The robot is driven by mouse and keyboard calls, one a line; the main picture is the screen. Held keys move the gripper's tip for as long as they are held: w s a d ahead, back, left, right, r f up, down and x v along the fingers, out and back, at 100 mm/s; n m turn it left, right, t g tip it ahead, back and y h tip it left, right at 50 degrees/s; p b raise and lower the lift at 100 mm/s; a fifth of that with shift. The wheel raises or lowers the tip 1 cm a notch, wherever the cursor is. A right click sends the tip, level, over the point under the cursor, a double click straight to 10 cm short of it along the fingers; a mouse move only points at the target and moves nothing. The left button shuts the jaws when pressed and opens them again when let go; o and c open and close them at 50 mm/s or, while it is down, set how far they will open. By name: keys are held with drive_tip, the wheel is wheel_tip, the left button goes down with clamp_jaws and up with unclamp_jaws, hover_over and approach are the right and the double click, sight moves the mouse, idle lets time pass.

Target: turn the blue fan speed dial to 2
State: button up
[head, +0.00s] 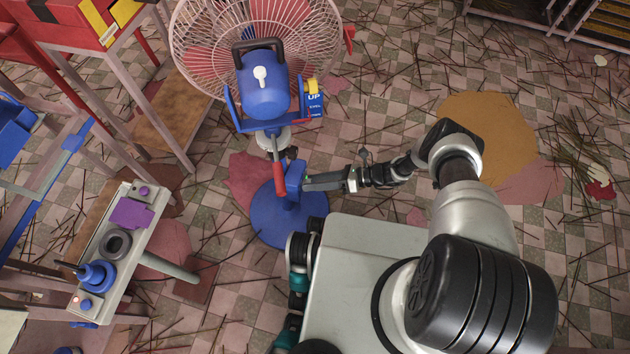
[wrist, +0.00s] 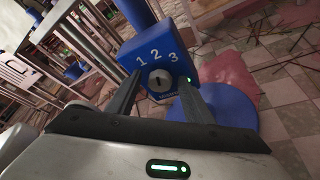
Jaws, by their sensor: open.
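The fan's blue control box (head: 294,178) sits on its pole above a round blue base (head: 285,222). In the wrist view the box (wrist: 140,54) faces me with white numerals 1, 2 and 3 in an arc. A round silver dial (wrist: 158,84) with a dark slot sits below the numerals. The slot looks roughly upright, but I cannot tell for certain which number it marks. My gripper (wrist: 160,80) is open, one finger on each side of the dial; contact is unclear. In the head view my gripper (head: 308,182) reaches the box from the right, and the dial is hidden.
The fan's cage (head: 190,50) and blue motor (head: 263,83) stand above the box. A bench with a grey panel (head: 128,222) is at the left. Incense sticks litter the tiled floor. An orange powder patch (head: 490,125) lies right of my arm.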

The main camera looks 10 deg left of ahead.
drive_tip(key=v, duration=1.7)
drive_tip(key=shift+d+r, duration=0.15)
